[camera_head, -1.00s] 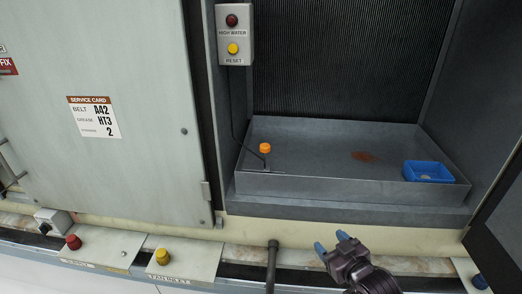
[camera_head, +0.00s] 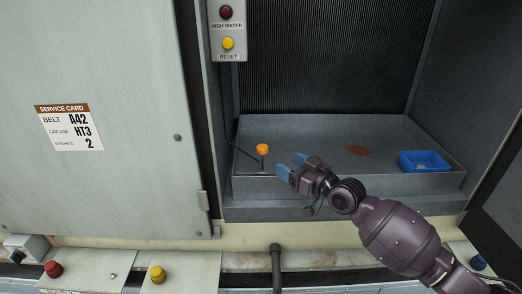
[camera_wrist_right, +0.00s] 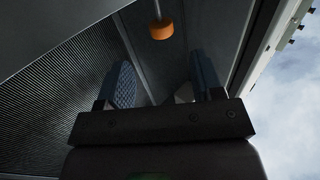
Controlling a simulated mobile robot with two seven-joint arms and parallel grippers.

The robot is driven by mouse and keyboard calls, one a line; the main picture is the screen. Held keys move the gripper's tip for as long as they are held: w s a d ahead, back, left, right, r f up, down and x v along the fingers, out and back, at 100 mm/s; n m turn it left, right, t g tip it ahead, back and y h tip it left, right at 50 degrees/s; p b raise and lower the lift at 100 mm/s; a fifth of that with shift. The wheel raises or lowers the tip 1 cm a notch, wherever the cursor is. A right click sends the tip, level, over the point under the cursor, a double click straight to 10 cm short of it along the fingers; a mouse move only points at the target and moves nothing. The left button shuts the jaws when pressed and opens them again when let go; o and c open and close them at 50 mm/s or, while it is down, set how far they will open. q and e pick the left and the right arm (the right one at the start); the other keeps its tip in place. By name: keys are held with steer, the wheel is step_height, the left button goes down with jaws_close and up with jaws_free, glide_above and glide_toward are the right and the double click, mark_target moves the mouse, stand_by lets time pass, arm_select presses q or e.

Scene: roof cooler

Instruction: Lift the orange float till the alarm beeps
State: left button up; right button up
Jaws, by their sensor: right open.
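The orange float (camera_head: 262,149) is a small orange cylinder on a thin rod near the front left of the grey tray (camera_head: 410,184). It also shows in the right wrist view (camera_wrist_right: 161,31), ahead of and between my two fingers. My right gripper (camera_head: 291,166) is open and empty, just right of the float and apart from it, with its blue fingers pointing left. The alarm box (camera_head: 227,28) is at the upper left of the recess, with a dark red "HIGH WATER" lamp and a yellow "RESET" button. My left gripper is not in view.
A blue open box (camera_head: 424,161) sits at the tray's right, with a rust-brown stain (camera_head: 359,150) left of it. A black pipe (camera_head: 275,268) stands in front below the tray. The cabinet door (camera_head: 90,120) fills the left. A dark panel (camera_head: 497,210) is at the right.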

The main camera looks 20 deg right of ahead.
mark_target(265, 152)
steer(key=x, duration=0.9)
steer(key=shift+f, duration=0.1)
steer(key=shift+w+a, duration=0.3)
steer(key=shift+w, duration=0.15)
steer(key=shift+c, duration=0.2)
